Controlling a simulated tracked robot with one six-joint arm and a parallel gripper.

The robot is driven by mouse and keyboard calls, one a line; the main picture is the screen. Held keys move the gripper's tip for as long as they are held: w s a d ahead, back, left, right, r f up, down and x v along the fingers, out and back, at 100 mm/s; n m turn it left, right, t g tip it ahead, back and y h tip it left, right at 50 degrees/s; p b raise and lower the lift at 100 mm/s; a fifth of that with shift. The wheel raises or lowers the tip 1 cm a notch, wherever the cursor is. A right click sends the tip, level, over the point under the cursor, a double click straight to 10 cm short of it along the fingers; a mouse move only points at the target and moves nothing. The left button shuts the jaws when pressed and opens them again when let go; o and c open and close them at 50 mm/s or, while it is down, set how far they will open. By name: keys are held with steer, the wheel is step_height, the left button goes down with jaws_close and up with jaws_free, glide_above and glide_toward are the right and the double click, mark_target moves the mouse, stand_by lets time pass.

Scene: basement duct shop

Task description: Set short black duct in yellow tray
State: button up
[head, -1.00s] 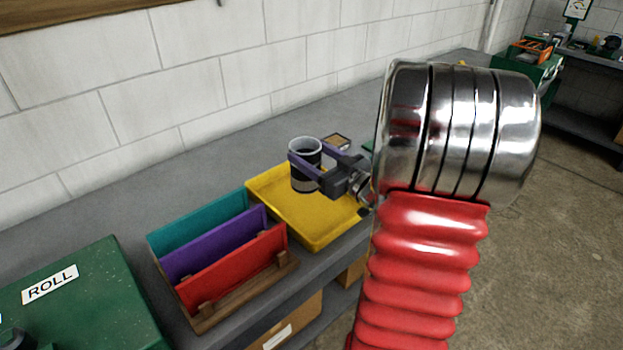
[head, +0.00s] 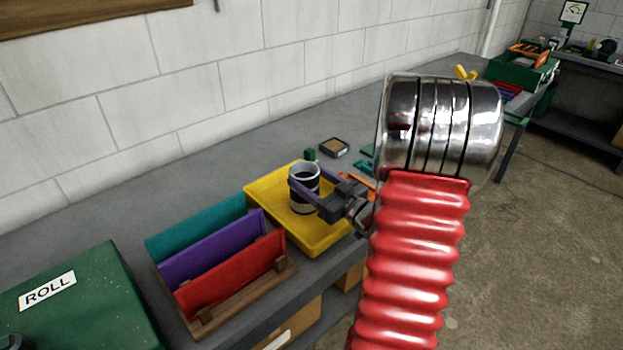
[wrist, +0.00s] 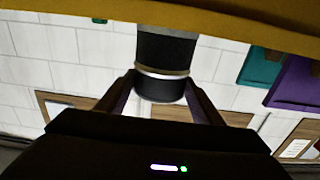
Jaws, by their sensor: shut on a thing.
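The short black duct (head: 304,197), a black cylinder with a pale rim and light bands, stands upright over the yellow tray (head: 318,241). My gripper (head: 307,186) is shut on it from the right, one purple finger on each side. In the wrist view the duct (wrist: 165,55) sits between my fingers (wrist: 160,84), and its end reaches the yellow tray's edge (wrist: 255,22) in the picture. Whether the duct's bottom touches the tray floor I cannot tell. The visible tray floor around it is bare.
A wooden rack (head: 243,293) with teal, purple and red dividers stands left of the tray. A green box (head: 80,300) marked ROLL is at the front left. Behind the tray are a small green object (head: 310,154) and a small box (head: 334,147). The bench behind the rack is clear.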

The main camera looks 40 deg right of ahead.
steer(key=shift+f, duration=0.2)
steer(key=o, duration=1.5)
steer(key=shift+o, duration=0.2)
steer(key=shift+r, duration=0.1)
steer(key=shift+s, duration=0.5)
steer(key=s, duration=1.1)
steer(key=shift+d, duration=0.15)
steer(key=shift+s, duration=0.1)
